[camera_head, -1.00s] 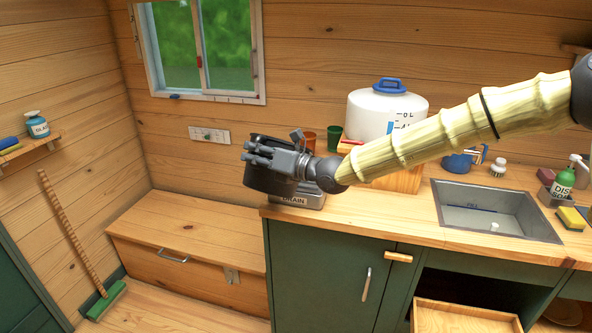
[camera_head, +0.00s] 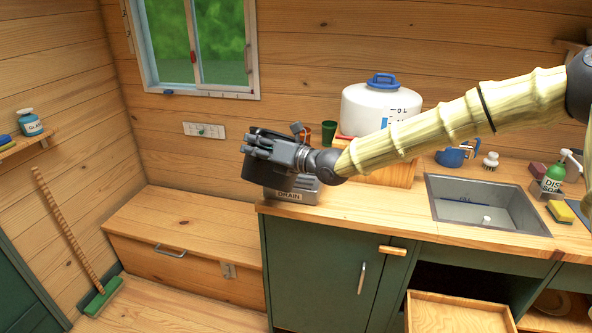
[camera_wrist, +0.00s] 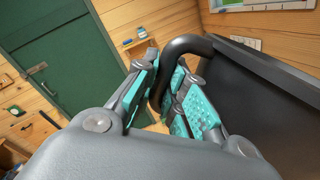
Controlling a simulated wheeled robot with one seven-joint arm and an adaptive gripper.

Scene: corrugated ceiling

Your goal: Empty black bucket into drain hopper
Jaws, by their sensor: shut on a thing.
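My gripper (camera_head: 262,146) is at the left end of the counter in the head view, above the grey drain hopper (camera_head: 291,194) labelled DRAIN. In the wrist view my gripper's teal-padded fingers (camera_wrist: 172,100) are closed around the black handle of the black bucket (camera_wrist: 265,85). The bucket (camera_head: 254,170) is partly hidden behind my gripper in the head view and looks tilted over the hopper's left side. The inside of the hopper and the bucket's contents are hidden.
A white tank with a blue cap (camera_head: 382,108) stands on a wooden block behind my arm. Brown and green cups (camera_head: 329,132) are close behind the gripper. The sink (camera_head: 487,205) is to the right. A wooden bench (camera_head: 185,232) lies below left.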

